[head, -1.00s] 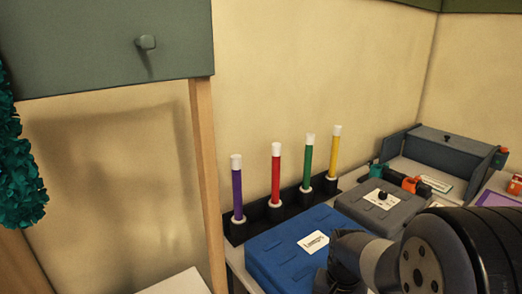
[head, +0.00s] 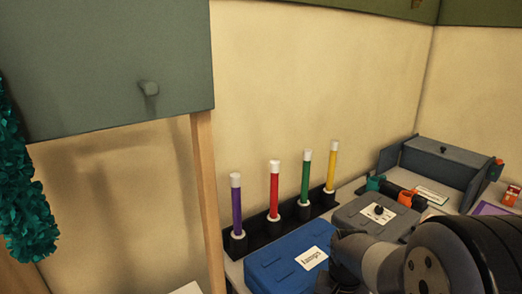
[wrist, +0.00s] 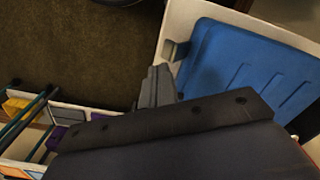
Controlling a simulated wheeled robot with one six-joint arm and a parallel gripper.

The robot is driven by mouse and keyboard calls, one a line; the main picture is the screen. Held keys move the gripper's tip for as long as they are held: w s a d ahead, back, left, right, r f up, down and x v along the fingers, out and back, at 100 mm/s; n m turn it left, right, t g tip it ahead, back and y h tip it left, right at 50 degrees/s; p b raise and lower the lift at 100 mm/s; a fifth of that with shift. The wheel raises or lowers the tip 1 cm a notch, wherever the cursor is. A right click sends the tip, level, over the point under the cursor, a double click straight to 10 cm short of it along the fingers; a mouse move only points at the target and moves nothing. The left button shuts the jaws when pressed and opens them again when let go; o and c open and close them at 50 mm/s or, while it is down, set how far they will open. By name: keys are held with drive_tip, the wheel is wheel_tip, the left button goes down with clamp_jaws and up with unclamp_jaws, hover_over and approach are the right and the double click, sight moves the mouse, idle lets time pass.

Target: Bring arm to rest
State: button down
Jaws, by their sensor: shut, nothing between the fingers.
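My gripper (wrist: 160,86) shows in the wrist view with its grey fingers together and nothing between them. It is beside the blue case (wrist: 235,70), whose lid fills the right of that view. In the head view my arm (head: 440,258) is folded at the lower right, in front of the blue case (head: 280,262). The fingertips cannot be made out there.
Purple (head: 237,208), red (head: 274,190), green (head: 306,177) and yellow (head: 332,167) tubes stand in a black rack behind the blue case. A grey case (head: 365,212) and an open grey box (head: 445,165) are farther right. A green cabinet (head: 90,70) hangs upper left.

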drive_tip(key=shift+f, duration=0.15)
wheel_tip(320, 180, down, 6)
drive_tip(key=b, duration=0.5)
drive_tip(key=shift+w+a, duration=0.1)
drive_tip(key=shift+w, duration=0.05)
